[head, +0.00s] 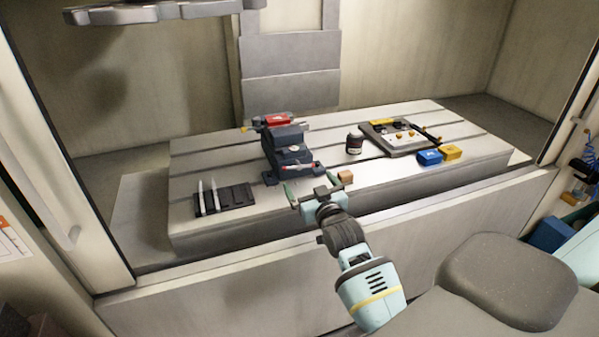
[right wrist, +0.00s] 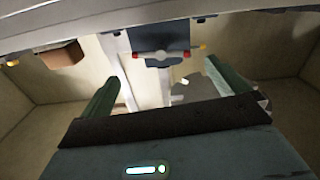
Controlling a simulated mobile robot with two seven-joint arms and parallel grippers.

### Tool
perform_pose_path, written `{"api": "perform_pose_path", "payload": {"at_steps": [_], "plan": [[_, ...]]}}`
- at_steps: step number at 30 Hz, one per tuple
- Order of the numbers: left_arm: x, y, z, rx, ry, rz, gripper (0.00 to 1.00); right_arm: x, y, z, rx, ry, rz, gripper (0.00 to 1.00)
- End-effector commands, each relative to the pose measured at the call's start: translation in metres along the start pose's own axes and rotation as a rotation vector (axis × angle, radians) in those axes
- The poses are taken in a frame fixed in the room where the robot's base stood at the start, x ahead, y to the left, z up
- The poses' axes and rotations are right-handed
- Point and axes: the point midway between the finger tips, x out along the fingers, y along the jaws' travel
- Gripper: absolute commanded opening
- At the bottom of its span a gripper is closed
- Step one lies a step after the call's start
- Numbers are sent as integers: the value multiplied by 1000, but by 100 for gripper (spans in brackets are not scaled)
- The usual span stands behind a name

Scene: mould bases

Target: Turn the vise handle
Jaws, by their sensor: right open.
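The vise (head: 284,150) is dark blue-grey with a red part on top, standing on the slotted machine table. Its handle (head: 298,168) is a thin bar across the vise's near end. My right gripper (head: 312,185) is open and empty, just in front of the vise's near end. Its two green fingers are spread wide in the right wrist view (right wrist: 165,87), with the handle apart from them. My left gripper does not show.
A small brown block (head: 345,177) sits right of my right gripper. A dark rack (head: 224,200) with upright pale pieces is on the left.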

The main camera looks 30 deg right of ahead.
Motion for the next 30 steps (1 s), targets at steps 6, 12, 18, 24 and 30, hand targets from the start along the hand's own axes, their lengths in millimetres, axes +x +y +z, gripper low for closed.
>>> {"api": "perform_pose_path", "payload": {"at_steps": [6, 12, 18, 24, 30], "plan": [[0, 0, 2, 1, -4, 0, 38, 30, 0, 0, -2, 1, -1, 100], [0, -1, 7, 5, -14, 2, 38, 55, 0, 0, -2, 1, -1, 100], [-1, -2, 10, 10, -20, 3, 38, 68, 0, 0, -2, 0, -1, 100], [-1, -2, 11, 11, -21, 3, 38, 70, 0, 0, -2, 1, -1, 100], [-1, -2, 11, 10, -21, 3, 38, 70, 0, -1, -2, 1, -1, 91]]}}
